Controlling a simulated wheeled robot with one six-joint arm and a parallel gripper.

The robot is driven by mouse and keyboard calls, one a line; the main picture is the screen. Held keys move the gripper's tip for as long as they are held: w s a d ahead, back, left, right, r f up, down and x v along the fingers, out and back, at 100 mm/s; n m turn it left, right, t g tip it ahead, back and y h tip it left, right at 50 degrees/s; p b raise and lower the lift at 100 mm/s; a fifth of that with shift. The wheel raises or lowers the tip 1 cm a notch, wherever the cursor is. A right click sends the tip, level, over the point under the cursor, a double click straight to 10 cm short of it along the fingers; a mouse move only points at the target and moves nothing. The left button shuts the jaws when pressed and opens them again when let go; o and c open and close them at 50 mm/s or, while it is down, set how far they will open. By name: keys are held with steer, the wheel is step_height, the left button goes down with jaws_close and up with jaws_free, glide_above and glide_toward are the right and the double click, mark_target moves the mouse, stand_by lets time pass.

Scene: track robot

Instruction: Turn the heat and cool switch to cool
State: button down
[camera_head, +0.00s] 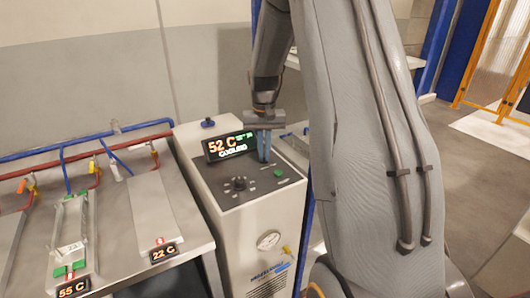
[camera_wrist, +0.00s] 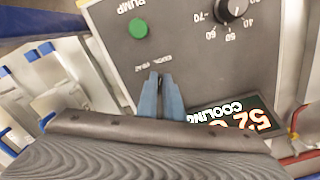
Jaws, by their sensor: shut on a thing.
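The heat and cool switch is hidden between my gripper's fingertips. In the wrist view a small, hard-to-read label lies beside the tips on the grey panel (camera_wrist: 185,55). My gripper (camera_wrist: 160,76) points down at that panel with its two blue fingers shut on the switch. In the head view my gripper (camera_head: 264,160) is at the top of the white control unit (camera_head: 225,215), right beside the display (camera_head: 229,146). The display reads 52 C and COOLING. It also shows, partly covered, in the wrist view (camera_wrist: 232,115). Which way the switch lever points cannot be seen.
A green pump button (camera_wrist: 139,29) and a black temperature dial (camera_wrist: 233,8) are on the same panel near my gripper. To the left stands a metal bench (camera_head: 115,264) with plates, red and blue pipes and small displays. Open floor (camera_head: 455,150) lies to the right.

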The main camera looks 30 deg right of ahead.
mark_target(264, 157)
steer(key=shift+r+m, duration=0.1)
steer(key=shift+m, duration=0.6)
steer(key=shift+w, duration=0.1)
steer(key=c, duration=1.9)
jaws_free()
steer(key=shift+r+b, duration=1)
steer(key=shift+r, duration=2.9)
